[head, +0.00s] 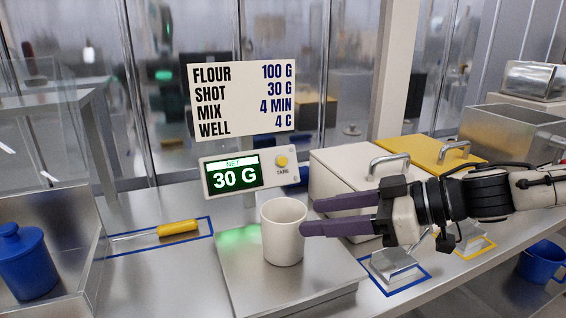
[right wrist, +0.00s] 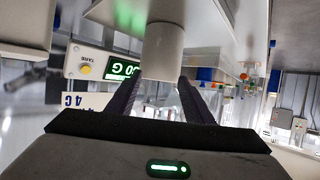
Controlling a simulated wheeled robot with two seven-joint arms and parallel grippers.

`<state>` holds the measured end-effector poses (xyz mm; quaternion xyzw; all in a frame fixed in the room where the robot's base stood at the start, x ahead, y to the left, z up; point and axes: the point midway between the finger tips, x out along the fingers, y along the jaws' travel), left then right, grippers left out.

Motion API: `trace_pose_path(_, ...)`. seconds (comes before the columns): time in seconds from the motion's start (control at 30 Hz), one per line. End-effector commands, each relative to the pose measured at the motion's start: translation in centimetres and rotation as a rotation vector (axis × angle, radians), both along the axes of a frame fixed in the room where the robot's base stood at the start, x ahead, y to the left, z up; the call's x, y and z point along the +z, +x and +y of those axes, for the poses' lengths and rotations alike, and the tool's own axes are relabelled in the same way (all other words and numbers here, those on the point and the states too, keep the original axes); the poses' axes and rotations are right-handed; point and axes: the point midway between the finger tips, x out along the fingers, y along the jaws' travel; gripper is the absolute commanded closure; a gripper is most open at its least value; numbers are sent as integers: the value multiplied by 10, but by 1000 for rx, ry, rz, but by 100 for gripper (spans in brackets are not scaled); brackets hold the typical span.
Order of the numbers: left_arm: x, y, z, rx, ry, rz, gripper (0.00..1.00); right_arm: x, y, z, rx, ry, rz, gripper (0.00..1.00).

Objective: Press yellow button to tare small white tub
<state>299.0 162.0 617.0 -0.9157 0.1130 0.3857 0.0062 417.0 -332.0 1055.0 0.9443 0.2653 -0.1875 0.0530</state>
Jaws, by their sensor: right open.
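The small white tub (head: 283,236) stands upright on the scale's metal plate (head: 330,279), a little left of its middle. The scale's display (head: 235,176) reads 30 G, and the yellow tare button (head: 282,161) is on its right side. My right gripper (head: 303,217) comes in from the right with its dark fingers open, level with the tub's upper part. In the right wrist view the tub (right wrist: 163,55) shows upside down, between and beyond the fingertips (right wrist: 160,82). I cannot tell whether they touch it. The yellow button also shows there (right wrist: 86,69). My left gripper is not in view.
A sign (head: 240,97) stands above the display. A yellow-handled tool (head: 178,228) lies in a blue outline at left, near a blue jar (head: 24,262). Lidded bins, white (head: 340,180) and yellow (head: 425,152), stand behind my right arm. A blue mug (head: 541,261) is at far right.

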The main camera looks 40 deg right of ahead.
Motion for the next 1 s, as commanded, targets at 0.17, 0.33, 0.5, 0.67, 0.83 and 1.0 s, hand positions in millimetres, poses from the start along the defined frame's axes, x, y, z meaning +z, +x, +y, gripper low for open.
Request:
trace_pose_path(0.17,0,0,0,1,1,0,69,0,0,0,0,0,0,84)
trace_pose_path(0.33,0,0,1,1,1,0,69,0,0,0,0,0,0,100)
trace_pose_path(0.5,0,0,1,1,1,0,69,0,0,0,0,0,0,100)
trace_pose_path(0.67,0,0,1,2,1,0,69,0,0,0,0,0,0,100)
trace_pose_path(0.83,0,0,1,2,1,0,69,0,0,0,0,0,0,100)
trace_pose_path(1.0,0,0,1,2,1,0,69,0,0,0,0,0,0,100)
